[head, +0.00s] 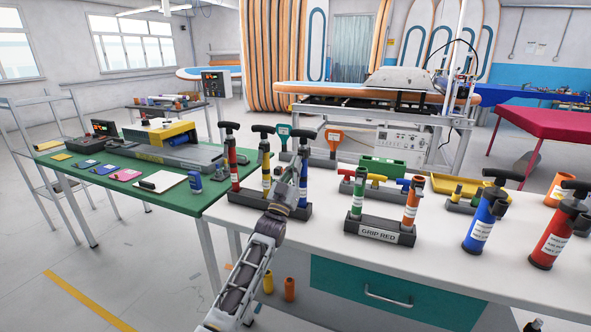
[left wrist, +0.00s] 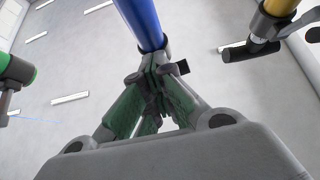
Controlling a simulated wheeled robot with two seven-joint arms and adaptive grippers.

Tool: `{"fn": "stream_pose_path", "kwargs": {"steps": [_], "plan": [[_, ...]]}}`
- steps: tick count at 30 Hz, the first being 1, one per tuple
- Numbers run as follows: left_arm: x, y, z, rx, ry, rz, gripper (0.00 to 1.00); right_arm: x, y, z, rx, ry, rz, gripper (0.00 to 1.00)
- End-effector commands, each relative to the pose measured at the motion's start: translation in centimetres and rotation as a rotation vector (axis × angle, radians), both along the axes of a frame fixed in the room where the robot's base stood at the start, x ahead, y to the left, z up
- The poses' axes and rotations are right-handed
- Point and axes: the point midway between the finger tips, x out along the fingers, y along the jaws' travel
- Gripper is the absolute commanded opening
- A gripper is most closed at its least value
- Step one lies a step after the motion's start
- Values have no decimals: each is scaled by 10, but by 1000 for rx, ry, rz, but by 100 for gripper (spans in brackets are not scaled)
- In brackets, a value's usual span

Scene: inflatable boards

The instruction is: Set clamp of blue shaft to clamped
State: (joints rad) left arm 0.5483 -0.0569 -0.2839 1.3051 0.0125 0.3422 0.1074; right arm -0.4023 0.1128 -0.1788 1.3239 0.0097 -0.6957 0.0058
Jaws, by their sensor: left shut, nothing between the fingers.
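The blue shaft (head: 304,172) stands at the right end of a dark rack, beside a red shaft (head: 233,168) and a yellow shaft (head: 266,170). My left gripper (head: 287,184) is in front of it and hides part of it. In the left wrist view the blue shaft (left wrist: 140,20) rises above the fingertips. The clamp's state is unclear. My right gripper is not in view.
A "GRIP RED" rack (head: 340,222) with green and orange shafts stands to the right on the white bench. Blue (head: 480,230) and red (head: 556,235) pumps stand farther right. A green table (head: 110,195) is at the left. Bare bench top lies in front of the racks.

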Motion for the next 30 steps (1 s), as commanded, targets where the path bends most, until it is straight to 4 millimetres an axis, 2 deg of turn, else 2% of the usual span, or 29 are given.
{"fn": "stream_pose_path", "kwargs": {"steps": [16,25,30], "plan": [[0,0,0,-1,-3,0,1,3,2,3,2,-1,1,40],[0,0,0,-1,-4,0,40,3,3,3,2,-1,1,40],[0,0,0,-1,-4,0,41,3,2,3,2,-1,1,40]]}}
